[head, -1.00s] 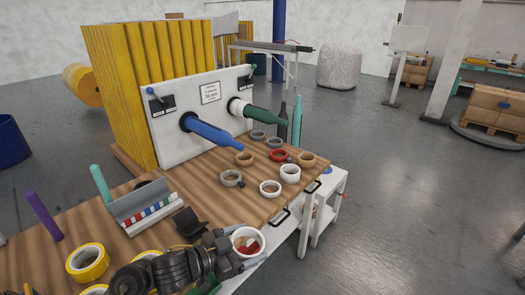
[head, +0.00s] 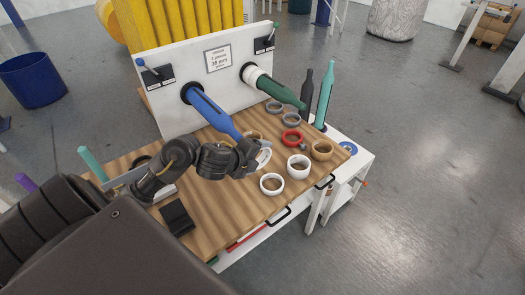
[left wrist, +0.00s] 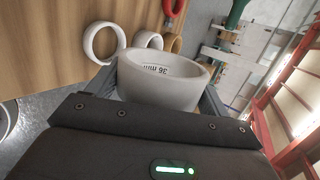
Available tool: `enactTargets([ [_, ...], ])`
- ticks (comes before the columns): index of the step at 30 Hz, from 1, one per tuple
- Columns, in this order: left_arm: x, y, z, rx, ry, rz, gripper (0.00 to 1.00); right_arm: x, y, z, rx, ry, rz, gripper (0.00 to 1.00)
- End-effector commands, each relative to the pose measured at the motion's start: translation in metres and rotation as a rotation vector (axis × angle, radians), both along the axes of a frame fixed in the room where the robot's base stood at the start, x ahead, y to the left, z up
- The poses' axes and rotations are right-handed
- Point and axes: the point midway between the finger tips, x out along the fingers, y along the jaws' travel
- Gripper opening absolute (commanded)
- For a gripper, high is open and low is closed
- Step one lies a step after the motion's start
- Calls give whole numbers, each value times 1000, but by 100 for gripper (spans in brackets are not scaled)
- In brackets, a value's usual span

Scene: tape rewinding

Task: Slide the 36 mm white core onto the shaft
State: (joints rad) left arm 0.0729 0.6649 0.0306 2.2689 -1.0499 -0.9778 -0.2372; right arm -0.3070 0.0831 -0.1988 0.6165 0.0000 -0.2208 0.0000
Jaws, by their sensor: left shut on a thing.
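My left gripper (head: 252,158) is shut on a white core (head: 264,158), held above the board just past the tip of the blue shaft (head: 212,112). In the left wrist view the core (left wrist: 160,88) sits between the fingers, with "36 mm" printed inside its wall. The core is clear of both shafts. My right gripper is not in view.
Two white rings (head: 271,184) (head: 299,167), a red ring (head: 291,138) and a tan ring (head: 321,150) lie on the wooden board (head: 225,222). A dark bottle (head: 306,95) and a teal bottle (head: 325,95) stand right of the green shaft. A sign (head: 218,58) is on the panel.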

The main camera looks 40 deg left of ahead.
Motion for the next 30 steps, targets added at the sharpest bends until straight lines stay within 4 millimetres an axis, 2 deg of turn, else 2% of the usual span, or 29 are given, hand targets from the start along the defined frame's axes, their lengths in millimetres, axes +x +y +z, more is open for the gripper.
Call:
enactTargets([
  [3, 0, 4, -1, 0, 0, 1, 58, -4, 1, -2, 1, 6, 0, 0],
  [8, 4, 15, -2, 0, 0, 1, 58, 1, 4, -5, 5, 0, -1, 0],
  [15, 12, 38, -2, -1, 1, 0, 58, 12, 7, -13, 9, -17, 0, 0],
  [30, 28, 88, -2, 0, 1, -2, 58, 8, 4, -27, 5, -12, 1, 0],
])
